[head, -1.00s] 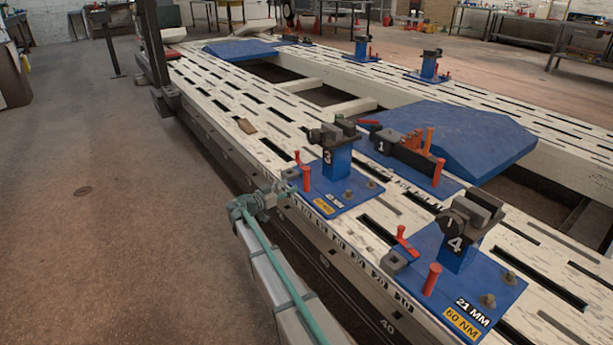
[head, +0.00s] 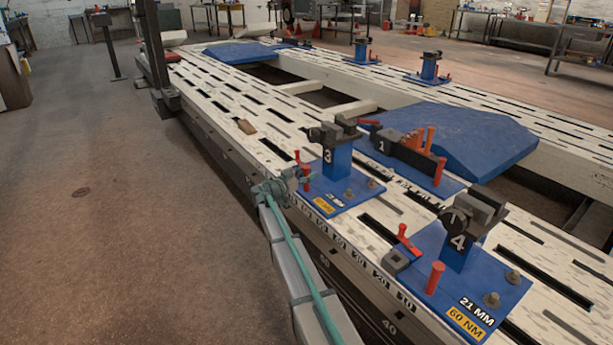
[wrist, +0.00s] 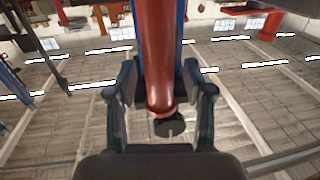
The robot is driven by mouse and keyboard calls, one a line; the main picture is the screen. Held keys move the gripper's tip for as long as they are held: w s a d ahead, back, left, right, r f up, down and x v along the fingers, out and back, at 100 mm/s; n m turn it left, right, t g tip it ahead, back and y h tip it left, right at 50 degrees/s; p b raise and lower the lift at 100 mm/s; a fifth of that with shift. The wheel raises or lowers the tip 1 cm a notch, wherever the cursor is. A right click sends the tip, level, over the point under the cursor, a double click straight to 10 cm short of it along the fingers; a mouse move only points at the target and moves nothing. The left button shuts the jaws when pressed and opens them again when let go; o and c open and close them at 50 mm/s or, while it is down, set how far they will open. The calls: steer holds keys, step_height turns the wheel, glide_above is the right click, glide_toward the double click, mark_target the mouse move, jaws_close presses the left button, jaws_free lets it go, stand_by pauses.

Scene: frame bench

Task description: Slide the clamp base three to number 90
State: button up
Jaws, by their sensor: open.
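Clamp base three is a blue plate (head: 345,199) with an upright post and a black clamp head marked 3 (head: 327,156). It sits on the near white slotted rail. A red peg (head: 306,172) stands at its left edge. My gripper (head: 296,179) is at that edge, beside the peg. In the wrist view my gripper (wrist: 157,84) is open, with a red rounded handle (wrist: 157,65) between its fingers. Gaps seem to show beside the handle. A number strip (head: 375,270) runs along the rail's near edge; the numbers near base three are too small to read surely.
Clamp base four (head: 425,262) stands nearer, to the right on the same rail. Clamp base one (head: 447,184) is just behind base three.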

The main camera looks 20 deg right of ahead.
steer(key=shift+c, duration=0.4)
jaws_close()
steer(key=w+b, duration=0.1)
steer(key=w, duration=0.2)
steer(key=w+a+b, duration=0.1)
steer(key=w, duration=0.3)
steer(key=w+a+b, duration=0.1)
steer(key=w, duration=0.2)
steer(key=shift+w+f, duration=0.1)
steer(key=shift+w, duration=0.1)
steer(key=shift+s, duration=0.3)
steer(key=shift+o, duration=0.4)
jaws_free()
steer(key=shift+d, duration=0.1)
steer(key=v, duration=1.2)
